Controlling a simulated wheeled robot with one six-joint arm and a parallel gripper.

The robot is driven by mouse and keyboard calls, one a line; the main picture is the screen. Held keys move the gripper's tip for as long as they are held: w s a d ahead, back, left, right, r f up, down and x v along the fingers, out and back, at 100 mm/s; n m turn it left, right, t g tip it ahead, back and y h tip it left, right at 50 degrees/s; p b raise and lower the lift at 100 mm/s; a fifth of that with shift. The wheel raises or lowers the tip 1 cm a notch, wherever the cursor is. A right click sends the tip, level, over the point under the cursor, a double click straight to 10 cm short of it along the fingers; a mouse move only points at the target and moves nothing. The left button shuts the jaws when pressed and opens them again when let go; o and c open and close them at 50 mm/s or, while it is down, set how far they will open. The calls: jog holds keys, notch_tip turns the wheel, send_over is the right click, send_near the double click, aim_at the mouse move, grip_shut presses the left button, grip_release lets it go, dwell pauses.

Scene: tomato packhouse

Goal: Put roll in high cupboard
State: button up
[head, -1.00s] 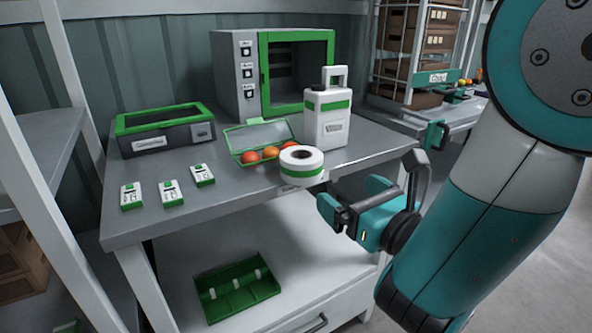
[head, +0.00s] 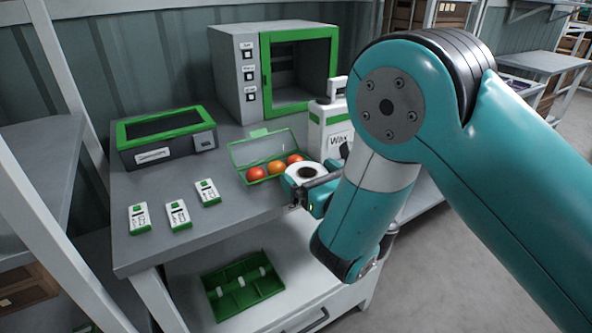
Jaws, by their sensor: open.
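The roll (head: 302,171), white with a dark core hole, stands on its flat side at the right front edge of the grey table (head: 240,215). My gripper (head: 324,181) is open at the roll's right side, with a dark finger across its near right edge. Whether it touches the roll cannot be told, since my arm hides part of the jaws. No high cupboard can be made out for sure. A grey cabinet with a green-framed front (head: 300,75) stands at the back of the table.
A green carton of tomatoes (head: 246,155) sits just left of the roll. A white container (head: 322,128) stands behind it, partly hidden by my arm. A green-lidded box (head: 168,140) and several small labelled devices (head: 178,214) are at left. A green tray (head: 262,284) lies below.

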jog(key=shift+a, duration=0.1)
jog(key=shift+c, duration=0.5)
jog(key=c, duration=0.7)
jog(key=shift+r, duration=0.1)
notch_tip(320, 180, up, 20)
jog(key=p, duration=2)
